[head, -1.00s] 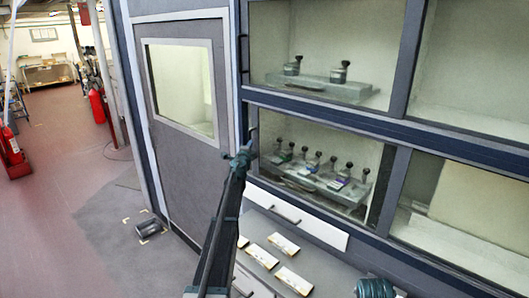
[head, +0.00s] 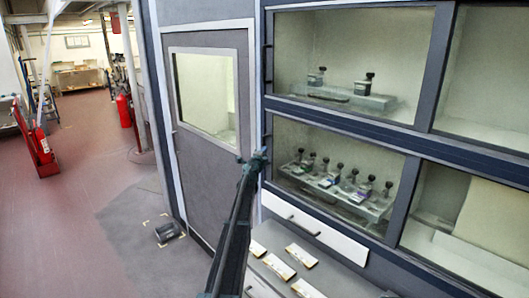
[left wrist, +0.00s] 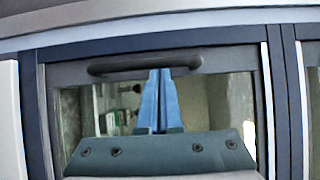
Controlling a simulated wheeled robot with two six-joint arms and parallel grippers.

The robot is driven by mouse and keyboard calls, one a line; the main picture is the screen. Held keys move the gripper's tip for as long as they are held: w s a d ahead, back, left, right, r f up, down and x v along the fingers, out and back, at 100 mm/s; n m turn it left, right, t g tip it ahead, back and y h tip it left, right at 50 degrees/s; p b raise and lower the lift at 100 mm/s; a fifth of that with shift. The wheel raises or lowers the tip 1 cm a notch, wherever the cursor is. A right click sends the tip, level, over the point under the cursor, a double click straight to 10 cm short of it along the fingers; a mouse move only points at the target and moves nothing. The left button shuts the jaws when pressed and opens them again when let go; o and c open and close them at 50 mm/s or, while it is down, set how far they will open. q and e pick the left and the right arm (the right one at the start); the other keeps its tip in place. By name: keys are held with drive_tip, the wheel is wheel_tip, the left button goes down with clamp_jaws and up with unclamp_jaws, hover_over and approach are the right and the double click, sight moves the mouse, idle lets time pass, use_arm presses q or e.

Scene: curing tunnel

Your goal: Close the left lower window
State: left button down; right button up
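The left lower window (head: 331,137) is a glass pane in a dark frame, and small dark-topped bottles on a tray show through it. A dark bar handle (left wrist: 145,63) shows in the left wrist view, on a grey frame bar. My left gripper (head: 259,158) is at the window's left edge in the head view. In the left wrist view its two blue fingers (left wrist: 160,74) are together, with nothing seen between them. Their tips overlap the handle's lower edge in the picture; I cannot tell whether they touch it. My right gripper is not in view.
The upper left window (head: 350,45) is above, with a tray and two bottles behind it. A grey door (head: 207,165) stands to the left. Below is a worktop with several small pale cards (head: 278,266). A dark box (head: 167,232) lies on the floor, which is open at left.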

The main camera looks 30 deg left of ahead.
use_arm(q)
drive_tip(key=d+v, duration=0.2)
drive_tip(key=v, duration=1.1)
drive_tip(key=shift+w+d, duration=0.3)
drive_tip(key=shift+w, duration=0.15)
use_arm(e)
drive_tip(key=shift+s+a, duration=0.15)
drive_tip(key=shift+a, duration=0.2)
use_arm(q)
drive_tip(key=shift+d, duration=0.1)
